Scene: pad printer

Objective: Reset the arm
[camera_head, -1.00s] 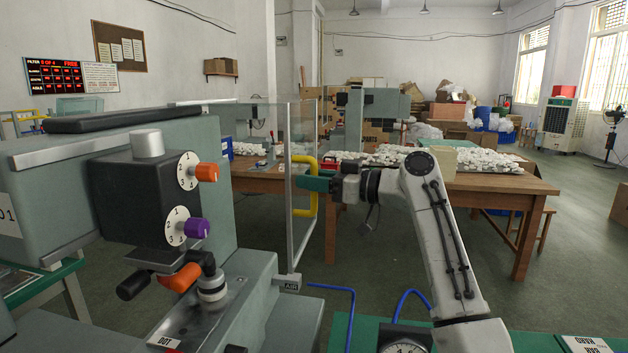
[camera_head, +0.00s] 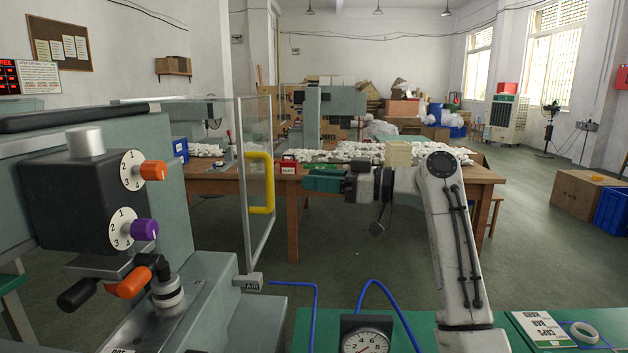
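My arm (camera_head: 447,235) rises from the lower right and bends over to the left at its top. My gripper (camera_head: 322,181) points left at its end, with green fingers seen from the side. It is right of the yellow handle and apart from it. Whether the fingers are open or shut cannot be made out, and nothing shows held in them. The pad printer (camera_head: 85,190) fills the left, with an orange knob (camera_head: 153,171) and a purple knob (camera_head: 145,230) on numbered dials. Its clear guard door (camera_head: 230,190) carries the yellow handle (camera_head: 260,182).
A wooden table (camera_head: 400,183) with white parts stands behind my gripper.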

